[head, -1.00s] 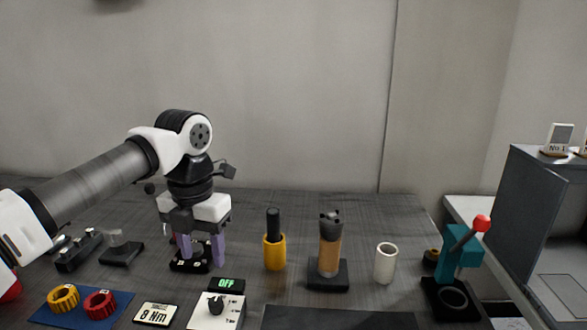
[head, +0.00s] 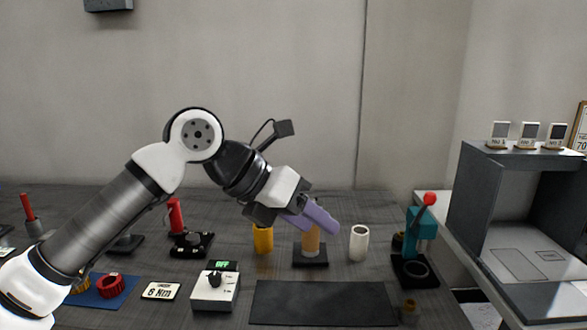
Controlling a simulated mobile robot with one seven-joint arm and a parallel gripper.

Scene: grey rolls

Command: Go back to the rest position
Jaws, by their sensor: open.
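My gripper (head: 318,222), with purple fingers, is raised above the table and tilted down to the right. It is open and no object shows held in it. It overlaps the tan cylinder (head: 311,241) on its black base and hides that cylinder's upper part. My arm runs from the lower left, with the elbow high at the middle left. A red-handled upright tool (head: 176,214) stands by a black plate (head: 192,245) left of the gripper.
A yellow cup (head: 263,240), a white cup (head: 359,243) and a teal lever press (head: 422,233) with red knob stand on the table. In front are a dark mat (head: 323,303), a dial box (head: 215,292) and a blue mat (head: 108,296). A grey booth (head: 520,215) stands right.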

